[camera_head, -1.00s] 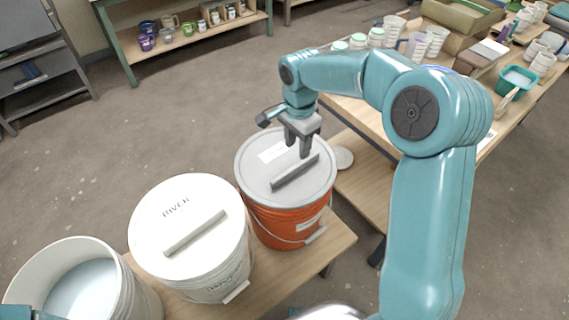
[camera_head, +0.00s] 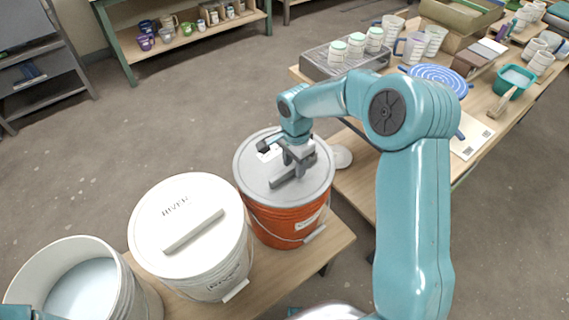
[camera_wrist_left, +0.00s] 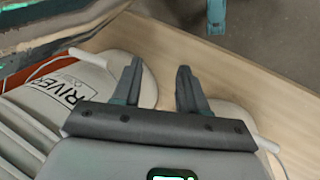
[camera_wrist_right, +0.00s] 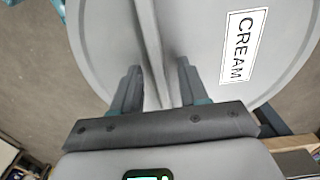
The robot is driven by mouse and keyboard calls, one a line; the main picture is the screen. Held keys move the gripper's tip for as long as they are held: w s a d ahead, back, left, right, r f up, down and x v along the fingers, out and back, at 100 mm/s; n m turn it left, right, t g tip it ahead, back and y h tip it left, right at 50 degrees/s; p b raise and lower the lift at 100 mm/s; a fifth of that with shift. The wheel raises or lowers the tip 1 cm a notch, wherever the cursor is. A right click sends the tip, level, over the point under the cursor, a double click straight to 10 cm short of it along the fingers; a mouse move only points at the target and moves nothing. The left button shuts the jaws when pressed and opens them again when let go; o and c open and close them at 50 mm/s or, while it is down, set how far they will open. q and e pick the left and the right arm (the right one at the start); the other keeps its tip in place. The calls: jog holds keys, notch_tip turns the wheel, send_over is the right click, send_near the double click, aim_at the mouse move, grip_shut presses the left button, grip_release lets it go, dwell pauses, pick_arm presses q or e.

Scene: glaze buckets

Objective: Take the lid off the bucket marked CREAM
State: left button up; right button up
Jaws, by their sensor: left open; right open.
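The CREAM bucket (camera_head: 283,225) is orange with a grey lid (camera_head: 255,184) on it. The lid also fills much of the right wrist view (camera_wrist_right: 205,30), where its CREAM label (camera_wrist_right: 243,47) reads clearly. A raised bar handle (camera_head: 283,181) crosses the lid. My right gripper (camera_wrist_right: 159,66) is open, with one finger on each side of the handle (camera_wrist_right: 147,35); I cannot tell whether they touch it. In the head view my right gripper (camera_head: 297,161) is over the lid and partly hides the handle. My left gripper (camera_wrist_left: 160,75) is open and empty, near white buckets.
The RIVER bucket (camera_head: 190,235), white and lidded, stands close left of the CREAM bucket. An open white bucket (camera_head: 80,285) stands further left. A bench (camera_head: 325,245) holds them. A table with cups and a blue round mat (camera_head: 440,80) is behind my right arm.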

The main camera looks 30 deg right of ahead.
jog(key=shift+f+b, duration=0.25)
jog(key=shift+b, duration=0.1)
dwell(0.4)
grip_shut()
